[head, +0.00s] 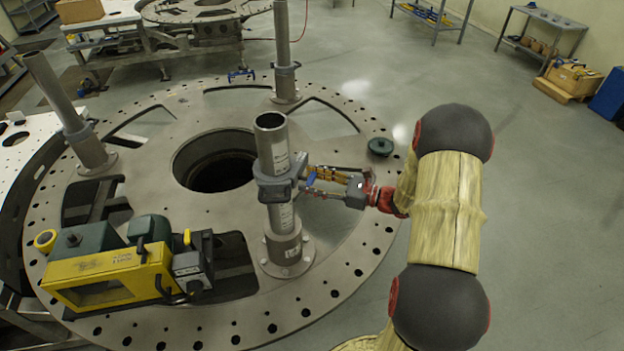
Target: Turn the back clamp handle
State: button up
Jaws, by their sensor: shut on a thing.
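A grey clamp (277,190) sits around the nearest upright metal post (272,142), about midway up it. A small blue handle (311,179) shows at the clamp's right side. My gripper (312,182) reaches in from the right with its fingers at this side of the clamp, shut on the blue handle. The fingers partly hide the handle, so its exact angle is hard to tell. Another post (282,38) at the back carries a clamp (286,69), away from my gripper.
The round turret plate (330,262) has a large central hole (213,163). A yellow-green machine (110,272) lies at front left. A third post (62,105) stands at left. A dark green round part (380,146) lies on the right rim.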

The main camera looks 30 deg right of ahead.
dwell(0.3)
jog(key=o, duration=1.1)
jog(key=shift+o, duration=0.3)
jog(key=v, duration=1.2)
